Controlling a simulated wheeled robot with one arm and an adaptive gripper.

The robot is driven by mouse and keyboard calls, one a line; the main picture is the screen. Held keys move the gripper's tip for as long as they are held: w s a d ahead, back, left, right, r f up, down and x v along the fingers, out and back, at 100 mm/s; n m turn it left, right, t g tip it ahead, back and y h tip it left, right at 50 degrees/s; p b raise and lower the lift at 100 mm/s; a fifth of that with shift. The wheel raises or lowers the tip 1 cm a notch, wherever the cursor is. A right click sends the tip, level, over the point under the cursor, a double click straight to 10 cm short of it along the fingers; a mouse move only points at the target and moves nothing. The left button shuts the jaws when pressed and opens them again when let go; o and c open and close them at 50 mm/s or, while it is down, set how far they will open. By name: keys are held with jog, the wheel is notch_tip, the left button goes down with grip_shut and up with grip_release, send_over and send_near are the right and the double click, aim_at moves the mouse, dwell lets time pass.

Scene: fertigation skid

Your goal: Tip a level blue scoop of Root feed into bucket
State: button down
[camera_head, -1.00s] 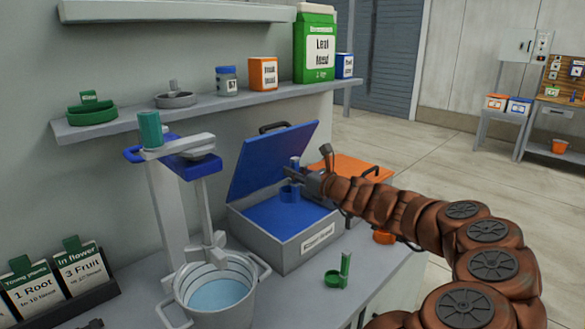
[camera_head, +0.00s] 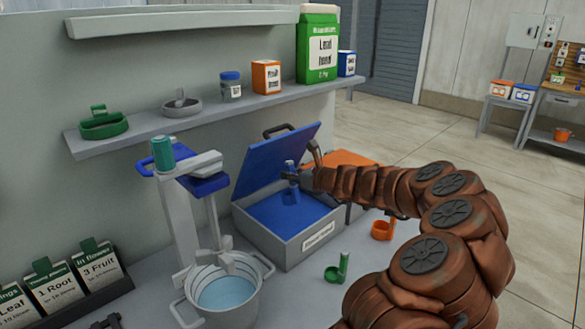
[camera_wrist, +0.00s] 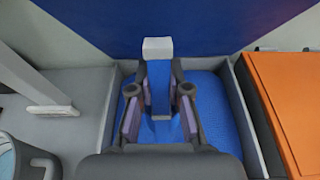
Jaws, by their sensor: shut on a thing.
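My gripper (camera_head: 299,180) is shut on the handle of the blue scoop (camera_head: 291,184), inside the open grey box (camera_head: 296,243). In the wrist view the scoop's handle (camera_wrist: 158,72) stands between my two fingers (camera_wrist: 160,100). Its bowl is mostly hidden by my gripper. Blue feed (camera_wrist: 213,105) covers the box floor; I cannot tell how far the bowl is in it or how full it is. The box label is too small to read surely.
The box's blue lid (camera_head: 272,162) stands open behind. An orange-lidded box (camera_wrist: 283,95) adjoins on the right. A green scoop (camera_head: 338,270) and an orange scoop (camera_head: 383,229) lie on the bench in front. A shelf (camera_head: 215,112) above holds containers. Label cards (camera_head: 58,290) stand at left.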

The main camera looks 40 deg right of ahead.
aim_at(292, 204)
jog(key=shift+w+a+f+g+p, duration=0.1)
jog(key=shift+w+g+p, duration=0.75)
jog(key=shift+p, duration=1.8)
jog(key=shift+w+g+p, duration=0.2)
jog(key=shift+g+p, duration=0.15)
jog(key=shift+p, duration=0.65)
jog(key=shift+w+f+g+p, duration=0.2)
jog(key=shift+w+g+p, duration=0.1)
jog(key=shift+p, duration=0.7)
notch_tip(292, 204, down, 10)
jog(key=b, duration=0.5)
jog(key=shift+b, duration=0.35)
jog(key=shift+s+f+t+b, duration=0.15)
jog(key=shift+s+t+b, duration=0.25)
jog(key=shift+b, duration=1.35)
jog(key=s+t+b, duration=0.1)
jog(key=b, duration=0.3)
jog(key=s+t+b, duration=0.1)
jog(key=b, duration=0.3)
jog(key=shift+s+r+t, duration=0.25)
jog(key=shift+t, duration=0.15)
